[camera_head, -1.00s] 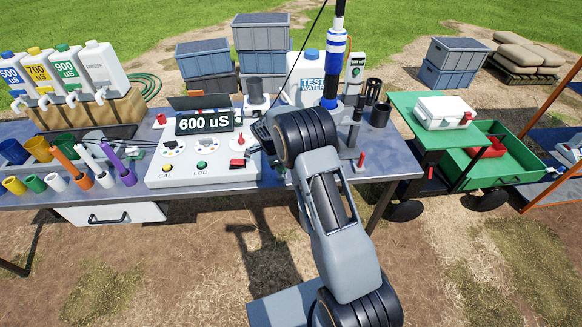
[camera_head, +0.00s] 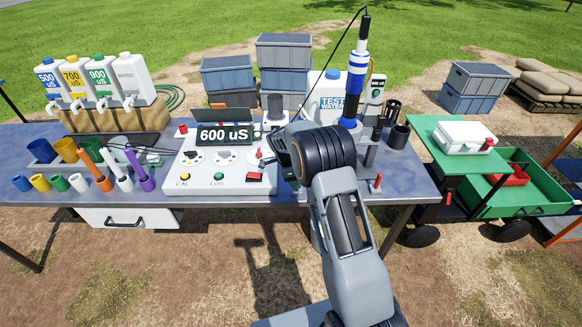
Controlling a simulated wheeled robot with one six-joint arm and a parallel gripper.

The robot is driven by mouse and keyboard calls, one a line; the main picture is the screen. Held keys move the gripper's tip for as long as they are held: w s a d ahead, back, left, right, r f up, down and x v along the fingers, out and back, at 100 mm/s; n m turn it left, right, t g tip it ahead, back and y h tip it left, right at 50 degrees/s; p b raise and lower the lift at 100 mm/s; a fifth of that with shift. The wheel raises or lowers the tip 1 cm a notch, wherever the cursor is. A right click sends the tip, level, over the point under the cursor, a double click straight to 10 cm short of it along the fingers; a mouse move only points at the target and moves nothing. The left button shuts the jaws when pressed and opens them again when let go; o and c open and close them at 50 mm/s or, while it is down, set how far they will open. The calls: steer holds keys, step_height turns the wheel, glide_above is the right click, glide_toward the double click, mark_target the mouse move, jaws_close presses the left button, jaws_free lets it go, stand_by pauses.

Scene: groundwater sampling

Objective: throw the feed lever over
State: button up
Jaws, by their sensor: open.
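A white console (camera_head: 205,182) stands on the table with a display (camera_head: 224,135) reading 600 uS. A small red-tipped lever (camera_head: 259,153) stands at the console's right side, and it may be the feed lever. My gripper (camera_head: 275,152) is just right of that lever, at the console's right edge. Its jaws are open, but they are small and partly hidden by my wrist. I cannot tell whether they touch the lever. Another red-tipped post (camera_head: 377,182) stands at the table's front right.
A red rocker switch (camera_head: 254,177) and two dials lie near the lever. The blue-white probe (camera_head: 357,70) stands upright behind my arm, beside the test water container (camera_head: 330,101). Coloured tubes (camera_head: 90,165) stand at left. A green cart (camera_head: 490,205) is at right.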

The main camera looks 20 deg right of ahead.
steer(key=b+v, duration=0.1)
steer(key=v, duration=1.1)
steer(key=shift+b, duration=0.4)
steer(key=s+r+n+t+y, duration=0.1)
steer(key=s+r+n+t, duration=0.1)
steer(key=s+n, duration=0.8)
steer(key=s+r+n+t+y, duration=0.2)
steer(key=s+n, duration=0.9)
steer(key=s, duration=0.7)
step_height(320, 180, up, 2)
steer(key=shift+s+a+r+t, duration=0.1)
steer(key=shift+s+a+t, duration=0.1)
steer(key=shift+a+t, duration=0.25)
